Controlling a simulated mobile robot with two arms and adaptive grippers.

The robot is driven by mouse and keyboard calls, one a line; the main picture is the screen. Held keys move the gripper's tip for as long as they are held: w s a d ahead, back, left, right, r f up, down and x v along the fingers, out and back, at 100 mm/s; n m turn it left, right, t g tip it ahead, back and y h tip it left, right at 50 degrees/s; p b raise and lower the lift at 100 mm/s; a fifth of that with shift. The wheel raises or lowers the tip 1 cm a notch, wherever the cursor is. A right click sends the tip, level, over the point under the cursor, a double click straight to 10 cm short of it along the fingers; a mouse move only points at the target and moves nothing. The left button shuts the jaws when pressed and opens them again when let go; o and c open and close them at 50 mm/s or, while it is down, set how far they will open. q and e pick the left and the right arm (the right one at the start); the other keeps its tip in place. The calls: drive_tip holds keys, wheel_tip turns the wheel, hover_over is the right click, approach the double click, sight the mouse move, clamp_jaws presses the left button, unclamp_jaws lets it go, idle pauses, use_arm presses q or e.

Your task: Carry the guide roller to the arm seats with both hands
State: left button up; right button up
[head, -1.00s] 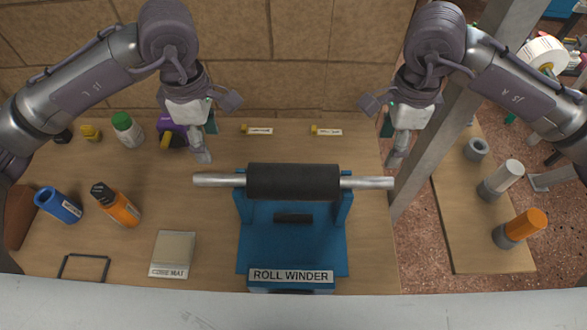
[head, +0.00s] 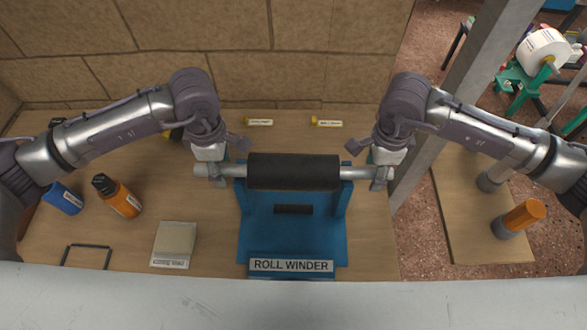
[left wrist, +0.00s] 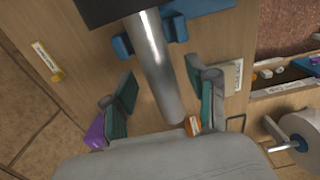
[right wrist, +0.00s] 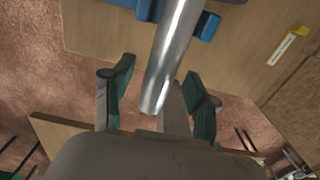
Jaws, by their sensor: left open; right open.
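The guide roller (head: 293,171) has a black sleeve and a bare metal shaft at each end. It lies across the uprights of the blue roll winder stand (head: 255,235). My left gripper (head: 215,175) is open at the roller's left shaft end. In the left wrist view the shaft (left wrist: 155,70) runs between the two spread fingers (left wrist: 160,105). My right gripper (head: 380,180) is open at the right shaft end. In the right wrist view that shaft (right wrist: 172,50) lies between its open fingers (right wrist: 160,95). I cannot make out the arm seats.
An orange bottle (head: 122,198), a blue bottle (head: 66,199) and a grey pad (head: 175,240) lie left of the stand. A grey post (head: 465,80) rises at the right, beside a side board with an orange-topped cylinder (head: 522,217). A stone wall closes the back.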

use_arm(q)
drive_tip(key=shift+f, duration=0.6)
use_arm(e)
drive_tip(key=shift+f, duration=0.6)
use_arm(q)
clamp_jaws()
use_arm(e)
clamp_jaws()
use_arm(q)
drive_tip(key=shift+r, duration=0.1)
use_arm(e)
drive_tip(key=shift+r, duration=0.1)
